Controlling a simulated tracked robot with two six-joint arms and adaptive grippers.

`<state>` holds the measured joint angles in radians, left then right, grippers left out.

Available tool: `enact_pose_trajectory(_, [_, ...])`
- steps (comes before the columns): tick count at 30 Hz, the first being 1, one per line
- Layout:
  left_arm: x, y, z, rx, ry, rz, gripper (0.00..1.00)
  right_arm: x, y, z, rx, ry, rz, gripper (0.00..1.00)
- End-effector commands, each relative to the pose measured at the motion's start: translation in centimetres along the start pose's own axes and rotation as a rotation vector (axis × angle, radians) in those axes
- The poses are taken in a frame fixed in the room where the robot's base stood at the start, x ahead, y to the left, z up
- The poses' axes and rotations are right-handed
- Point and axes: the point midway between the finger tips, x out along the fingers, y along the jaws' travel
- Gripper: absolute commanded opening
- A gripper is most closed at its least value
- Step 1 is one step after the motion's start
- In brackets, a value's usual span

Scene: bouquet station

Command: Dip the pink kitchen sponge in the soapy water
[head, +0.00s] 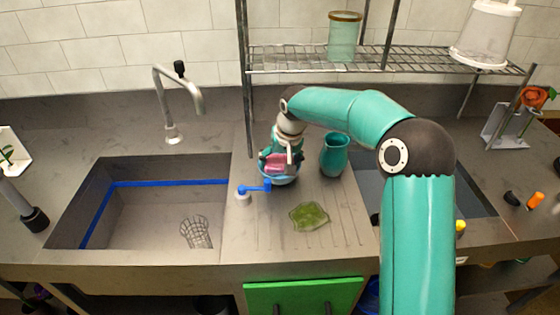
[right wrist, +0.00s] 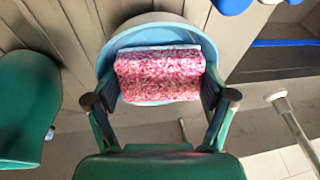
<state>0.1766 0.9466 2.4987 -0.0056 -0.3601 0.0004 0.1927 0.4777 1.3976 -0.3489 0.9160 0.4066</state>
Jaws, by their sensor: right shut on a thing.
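The pink kitchen sponge (head: 276,163) is held in my right gripper (head: 281,155) at the blue bowl (head: 284,181) on the ribbed drainboard. In the right wrist view the pink speckled sponge (right wrist: 158,76) sits between the two fingers, and the light blue bowl (right wrist: 152,27) shows behind it. The sponge overlaps the bowl's opening in both views. I cannot tell whether its lower side touches the water; the water itself is hidden. My left gripper is not in view.
A teal vase (head: 334,157) stands right of the bowl. A green cloth-like piece (head: 310,216) lies in front. A sink (head: 150,205) with a wire basket (head: 196,232) is at left. A wire shelf (head: 290,60) hangs behind.

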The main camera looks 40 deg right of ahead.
Motion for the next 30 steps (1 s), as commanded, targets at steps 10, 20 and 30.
enact_pose_trajectory(10, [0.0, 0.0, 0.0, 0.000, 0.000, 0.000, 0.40, 0.2, 0.2, 0.2, 0.000, -0.009, 0.004, 0.54])
enact_pose_trajectory(20, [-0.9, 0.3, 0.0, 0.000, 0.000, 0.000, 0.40, -0.9, -0.1, -0.1, 0.000, -0.007, 0.003, 0.54])
enact_pose_trajectory(30, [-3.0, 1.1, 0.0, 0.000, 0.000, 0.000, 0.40, -3.7, -0.5, -1.0, -0.001, -0.004, 0.001, 0.54])
